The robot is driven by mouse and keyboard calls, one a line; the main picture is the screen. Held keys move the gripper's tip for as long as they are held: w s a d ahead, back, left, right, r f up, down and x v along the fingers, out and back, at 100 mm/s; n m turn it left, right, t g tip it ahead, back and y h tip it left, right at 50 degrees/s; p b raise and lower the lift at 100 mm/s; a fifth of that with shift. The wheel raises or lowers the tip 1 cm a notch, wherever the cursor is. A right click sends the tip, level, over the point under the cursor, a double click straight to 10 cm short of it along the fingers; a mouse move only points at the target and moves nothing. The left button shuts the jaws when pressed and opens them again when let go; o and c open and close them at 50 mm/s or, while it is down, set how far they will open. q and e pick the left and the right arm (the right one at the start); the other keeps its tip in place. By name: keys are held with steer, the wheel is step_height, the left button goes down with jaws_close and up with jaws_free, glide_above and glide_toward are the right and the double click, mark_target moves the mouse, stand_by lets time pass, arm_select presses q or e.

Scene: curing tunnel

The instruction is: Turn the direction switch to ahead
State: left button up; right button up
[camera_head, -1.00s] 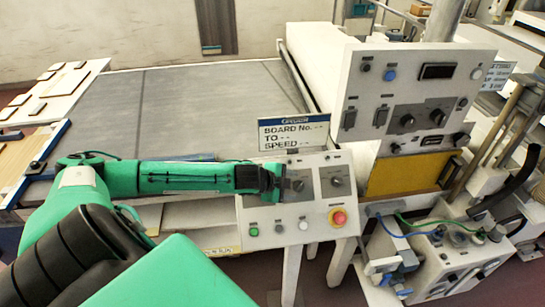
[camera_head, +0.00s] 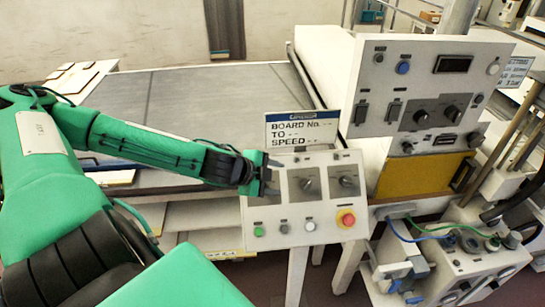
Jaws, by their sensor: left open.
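A sloped control panel (camera_head: 290,211) stands at the middle of the view, with two dark rotary knobs on its upper part. The left knob (camera_head: 307,184) and the right knob (camera_head: 348,181) each sit on a grey plate. Their labels are too small to read, so I cannot tell which one is the direction switch or what it points to. My left gripper (camera_head: 274,176) is open at the panel's upper left, a little left of the left knob and apart from it. It hides part of the panel's left edge. My right gripper is not in view.
Below the knobs are a green button (camera_head: 259,231), smaller buttons and a red emergency stop (camera_head: 347,218) on yellow. A sign (camera_head: 302,130) stands behind the panel. A taller cabinet (camera_head: 427,110) with more knobs rises at right. The wide conveyor bed (camera_head: 210,105) lies behind my arm.

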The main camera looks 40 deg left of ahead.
arm_select(q)
steer(key=shift+s+r, duration=0.2)
steer(key=shift+s, duration=0.1)
stand_by(0.5)
